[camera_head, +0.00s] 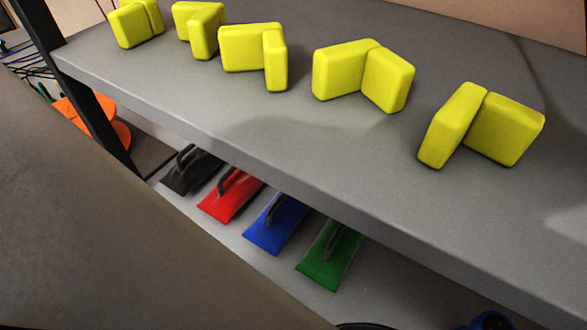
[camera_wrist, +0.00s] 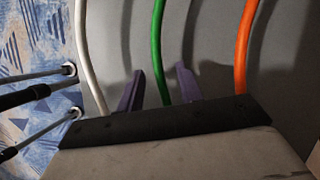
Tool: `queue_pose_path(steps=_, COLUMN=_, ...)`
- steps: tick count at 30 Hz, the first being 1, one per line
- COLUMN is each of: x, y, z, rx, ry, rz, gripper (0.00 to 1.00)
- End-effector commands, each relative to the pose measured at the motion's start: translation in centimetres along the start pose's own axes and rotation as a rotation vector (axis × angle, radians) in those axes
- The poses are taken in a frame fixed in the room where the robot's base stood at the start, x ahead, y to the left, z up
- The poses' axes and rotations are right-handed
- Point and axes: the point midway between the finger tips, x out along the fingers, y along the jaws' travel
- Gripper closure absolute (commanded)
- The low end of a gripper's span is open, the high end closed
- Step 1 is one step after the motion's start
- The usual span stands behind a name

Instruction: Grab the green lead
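The green lead (camera_wrist: 157,42) runs down the middle of the wrist view against a grey surface. My gripper (camera_wrist: 160,70) is open, with one dark purple finger on each side of the green lead in the picture. Gaps show between the lead and both fingers. I cannot tell how deep the lead sits between them. The lead's lower end is hidden behind the dark bar of my gripper. My gripper does not clearly show in the head view.
A white lead (camera_wrist: 84,50) hangs left of the green one, an orange lead (camera_wrist: 242,50) right. Blue patterned material (camera_wrist: 35,50) lies at the left. The head view shows a grey shelf (camera_head: 300,140) with yellow blocks (camera_head: 362,75); coloured trowels, including a green one (camera_head: 330,258), lie below.

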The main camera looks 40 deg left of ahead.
Motion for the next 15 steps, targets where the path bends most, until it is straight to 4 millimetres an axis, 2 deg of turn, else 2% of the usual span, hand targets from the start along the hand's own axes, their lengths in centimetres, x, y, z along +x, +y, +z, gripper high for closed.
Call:
queue_pose_path(steps=13, x=0.21, y=0.0, z=-0.08, rx=0.0, ry=0.0, rz=0.0, gripper=0.64)
queue_pose_path(steps=15, x=0.21, y=0.0, z=-0.07, rx=0.0, ry=0.0, rz=0.0, gripper=0.7)
